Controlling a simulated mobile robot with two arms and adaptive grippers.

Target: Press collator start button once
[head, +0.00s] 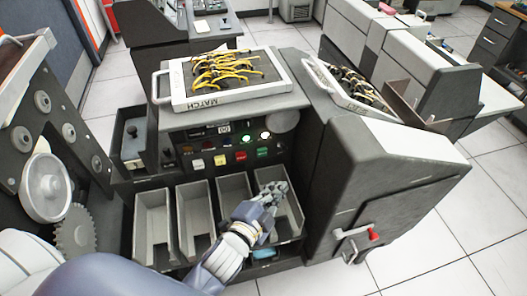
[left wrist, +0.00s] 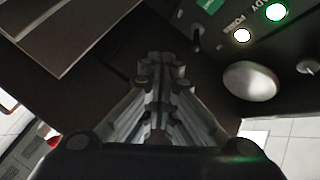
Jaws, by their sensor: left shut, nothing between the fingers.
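The collator's dark front panel (head: 185,150) shows in the head view. It bears a row of small coloured buttons: a white one (head: 197,164), a yellow one (head: 219,160), a red one (head: 241,156) and a green one (head: 263,153). Their lettering is too small to read. My left gripper (head: 279,188) is shut and empty, below and slightly right of the green button, over the rightmost card pocket (head: 291,213). In the left wrist view its fingers (left wrist: 159,62) are together, apart from the panel. My right gripper is out of view.
Above the buttons, two lamps (head: 254,137) are lit; the left wrist view shows them by READY and POWER lettering. A MATCH tray (head: 235,103) with yellow wires sits on top. Several open pockets (head: 195,205) lie below. A grey cabinet (head: 375,180) stands at right.

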